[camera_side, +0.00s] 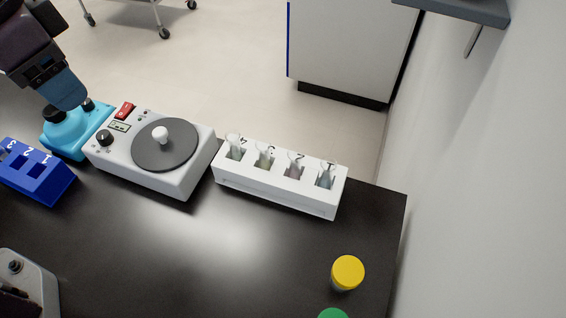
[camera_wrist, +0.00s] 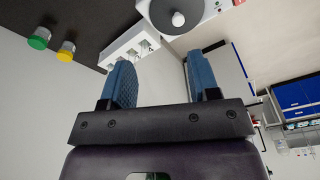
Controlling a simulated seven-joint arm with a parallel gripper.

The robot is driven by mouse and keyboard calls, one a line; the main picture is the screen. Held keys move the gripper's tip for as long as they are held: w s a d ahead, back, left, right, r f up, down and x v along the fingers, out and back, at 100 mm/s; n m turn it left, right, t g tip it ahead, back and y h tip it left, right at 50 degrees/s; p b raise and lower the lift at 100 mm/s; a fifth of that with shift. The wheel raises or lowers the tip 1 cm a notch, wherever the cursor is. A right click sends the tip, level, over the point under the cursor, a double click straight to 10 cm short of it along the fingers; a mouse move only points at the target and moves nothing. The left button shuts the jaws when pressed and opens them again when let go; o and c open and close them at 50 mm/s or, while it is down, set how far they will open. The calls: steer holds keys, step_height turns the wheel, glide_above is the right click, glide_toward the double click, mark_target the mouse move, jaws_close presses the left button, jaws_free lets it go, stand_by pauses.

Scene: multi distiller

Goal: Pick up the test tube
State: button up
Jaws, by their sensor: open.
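Clear test tubes stand upright in a white rack (camera_side: 270,187) with numbered slots, right of centre in the side view. One test tube (camera_side: 326,175) is in the slot at the right end, another test tube (camera_side: 236,147) at the left end, with more between them. The rack (camera_wrist: 122,48) also shows in the wrist view, beyond my left finger, which partly covers it. My gripper (camera_side: 72,100) is at the upper left in the side view, well away from the rack. In the wrist view my gripper (camera_wrist: 161,62) has its blue fingers wide apart, with nothing between them.
A white device with a grey disc (camera_side: 165,150) stands left of the rack. A light-blue device (camera_side: 66,137) is near my gripper, and a blue numbered rack (camera_side: 42,180) is at far left. A yellow-capped jar (camera_side: 347,273) and green cap (camera_side: 333,313) are in front. The middle table is clear.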

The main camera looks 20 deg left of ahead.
mark_target(290, 154)
steer(key=w+d+f+m+h, duration=0.2)
steer(key=w+d+f+m, duration=0.25)
steer(key=d, duration=0.55)
steer(key=w+d+f+m+h, duration=0.1)
steer(key=w+d+f+m, duration=0.2)
steer(key=w+d+f, duration=0.55)
steer(key=shift+n, duration=0.25)
steer(key=d+f, duration=0.4)
steer(key=f, duration=0.1)
steer(key=d+f, duration=0.2)
steer(key=f, duration=0.1)
steer(key=shift+d+f, duration=0.2)
steer(key=shift+d, duration=0.1)
steer(key=c, duration=1)
